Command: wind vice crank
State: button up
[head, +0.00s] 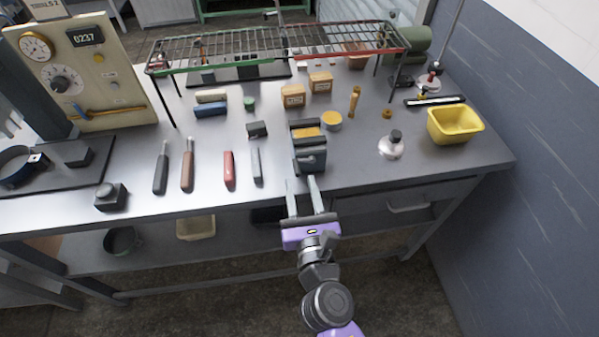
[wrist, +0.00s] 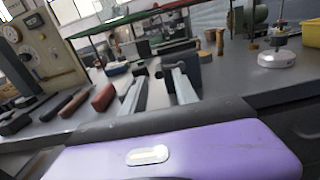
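The grey vice (head: 311,160) stands at the front edge of the steel bench, with an orange-yellow block (head: 305,133) at its jaws. It also shows in the wrist view (wrist: 174,60), beyond the fingers. The crank is too small and dark to make out clearly; a small dark knob (wrist: 158,74) shows between the fingertips in the wrist view. My gripper (head: 301,181) is open, its two fingers apart and pointing at the vice's front from just before the bench edge. Whether the fingers touch anything, I cannot tell.
A red-handled tool (head: 229,169) and several dark-handled tools lie left of the vice. A wire rack (head: 280,45) spans the back. A silver weight-like piece (head: 391,147) and a yellow bin (head: 455,124) stand to the right. A drawer (head: 400,207) lies below.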

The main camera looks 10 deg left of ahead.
aim_at(298, 172)
jog(key=shift+x, duration=1.95)
grip_shut()
